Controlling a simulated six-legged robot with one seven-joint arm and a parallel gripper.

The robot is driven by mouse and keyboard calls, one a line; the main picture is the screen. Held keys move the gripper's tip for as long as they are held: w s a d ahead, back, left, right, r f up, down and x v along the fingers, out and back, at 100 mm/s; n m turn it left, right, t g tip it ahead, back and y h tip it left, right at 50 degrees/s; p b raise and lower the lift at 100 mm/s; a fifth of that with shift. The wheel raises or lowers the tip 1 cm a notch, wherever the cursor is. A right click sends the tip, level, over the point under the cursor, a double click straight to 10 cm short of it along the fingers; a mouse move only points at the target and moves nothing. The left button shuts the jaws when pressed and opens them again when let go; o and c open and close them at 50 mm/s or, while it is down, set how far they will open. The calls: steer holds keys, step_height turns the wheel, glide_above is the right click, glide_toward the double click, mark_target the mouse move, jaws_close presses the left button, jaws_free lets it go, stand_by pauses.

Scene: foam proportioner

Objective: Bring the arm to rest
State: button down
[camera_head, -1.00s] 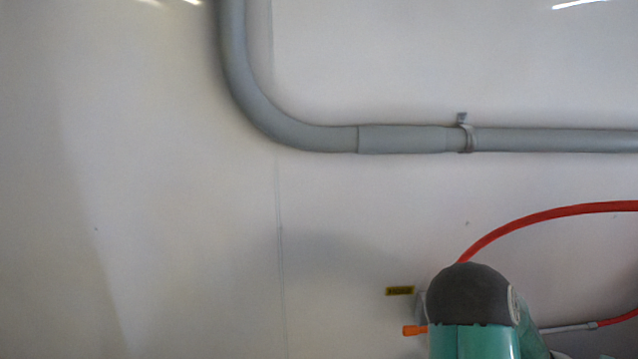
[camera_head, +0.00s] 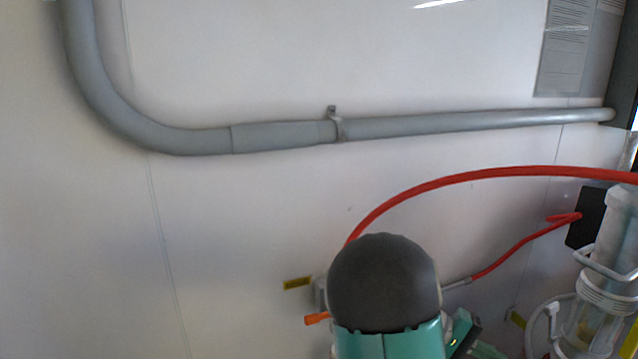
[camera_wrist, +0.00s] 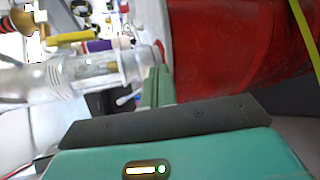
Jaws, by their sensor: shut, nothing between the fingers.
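My gripper (camera_wrist: 158,86) shows in the wrist view, its teal fingers together with nothing between them. Its dark and teal body fills the bottom of that view. The fingers point toward the gap between a large red cylinder and a clear ribbed cylinder; I cannot tell whether they touch either. In the head view my dark and teal arm stands at the bottom middle, in front of the white wall. The gripper itself is not visible there.
A red hose (camera_head: 480,177) arches behind my arm. A clear cylinder (camera_head: 600,290) stands at lower right; a clear cylinder (camera_wrist: 85,72) also lies left in the wrist view, with a red tank (camera_wrist: 230,50) at right. A grey pipe (camera_head: 270,137) crosses the wall.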

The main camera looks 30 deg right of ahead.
steer(key=w+a+r+n+t+y, duration=0.1)
steer(key=a+t, duration=0.4)
steer(key=a, duration=0.8)
steer(key=w+a+r+n+t+y, duration=0.2)
steer(key=a+r+n+t+y, duration=0.2)
steer(key=a, duration=0.9)
steer(key=w+a+r+n+t+y, duration=0.1)
steer(key=a+r+t+y, duration=0.3)
steer(key=a, duration=0.9)
steer(key=r+n+t, duration=0.1)
steer(key=t, duration=0.2)
steer(key=shift+w+a+n, duration=0.2)
steer(key=shift+n, duration=0.1)
steer(key=shift+d+r, duration=0.1)
steer(key=shift+d, duration=0.05)
